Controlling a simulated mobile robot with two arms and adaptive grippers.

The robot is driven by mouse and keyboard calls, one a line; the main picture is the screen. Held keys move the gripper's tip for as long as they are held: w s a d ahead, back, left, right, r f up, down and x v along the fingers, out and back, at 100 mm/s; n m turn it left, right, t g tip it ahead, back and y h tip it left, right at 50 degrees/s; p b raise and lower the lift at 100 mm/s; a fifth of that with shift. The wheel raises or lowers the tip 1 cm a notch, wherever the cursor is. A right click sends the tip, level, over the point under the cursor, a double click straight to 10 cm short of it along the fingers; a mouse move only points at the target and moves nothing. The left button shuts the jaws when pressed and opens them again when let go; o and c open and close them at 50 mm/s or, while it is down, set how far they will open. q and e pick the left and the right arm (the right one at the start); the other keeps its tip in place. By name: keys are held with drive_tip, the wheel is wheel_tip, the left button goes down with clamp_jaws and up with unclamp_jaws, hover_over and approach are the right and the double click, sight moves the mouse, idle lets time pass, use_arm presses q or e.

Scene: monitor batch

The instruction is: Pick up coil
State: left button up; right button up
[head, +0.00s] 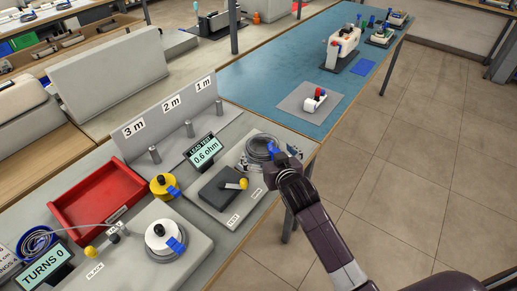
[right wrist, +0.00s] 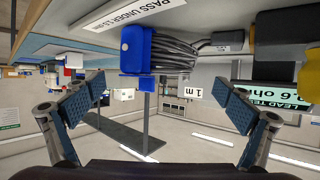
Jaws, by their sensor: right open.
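A grey cable coil (head: 261,147) lies at the right end of the light-grey test board, by the bench edge. It also shows in the right wrist view as dark strands (right wrist: 178,50) beside a blue piece (right wrist: 137,48). My right gripper (head: 285,158) is right beside the coil and hides part of it in the head view. In the right wrist view the gripper (right wrist: 166,92) has its two blue-padded fingers spread, with nothing gripped between them. The coil is ahead of the fingers; contact cannot be told. My left gripper is not in view.
The lead test display (head: 205,152), a dark box (head: 222,187) and a yellow piece (head: 161,186) stand left of the coil. A red tray (head: 98,200) and a blue coil (head: 38,241) are farther left. Pegs stand behind. Open floor (head: 390,180) lies to the right.

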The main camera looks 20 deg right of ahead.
sight(259, 139)
drive_tip(key=shift+x, duration=0.9)
drive_tip(key=x, duration=0.3)
drive_tip(key=shift+p, duration=0.35)
drive_tip(key=shift+w+f, duration=0.15)
drive_tip(key=shift+w, duration=0.2)
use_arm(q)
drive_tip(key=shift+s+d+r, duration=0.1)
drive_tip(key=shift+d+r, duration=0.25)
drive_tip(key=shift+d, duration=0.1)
use_arm(e)
drive_tip(key=shift+c, duration=0.4)
drive_tip(key=c, duration=1.3)
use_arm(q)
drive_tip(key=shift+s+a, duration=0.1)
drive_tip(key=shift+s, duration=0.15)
use_arm(e)
drive_tip(key=shift+c, duration=1)
